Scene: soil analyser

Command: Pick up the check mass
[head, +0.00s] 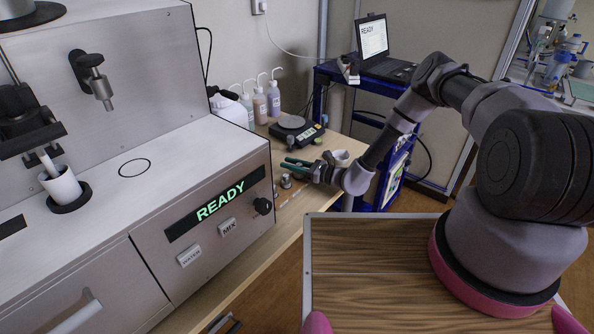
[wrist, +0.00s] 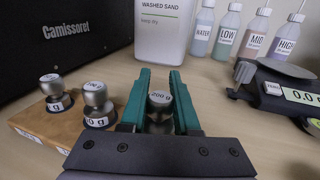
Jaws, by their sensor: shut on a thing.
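The check mass (wrist: 160,98), a small silver knobbed weight whose top label seems to read 200 g, is between the fingers of my gripper (wrist: 161,76) in the wrist view. My gripper is shut on it; the fingers hide its sides, and I cannot tell whether its base is clear of the surface below. In the head view my gripper (head: 291,163) is above the bench beside the analyser's right end, and I cannot make out the held mass clearly there.
Two other silver masses, left (wrist: 54,92) and right (wrist: 98,102), stand on a wooden block (wrist: 40,124) left of my fingers. A scale (head: 297,130), labelled bottles (head: 260,104) and a white washed sand container (wrist: 163,30) stand behind. The analyser (head: 150,160) borders the left.

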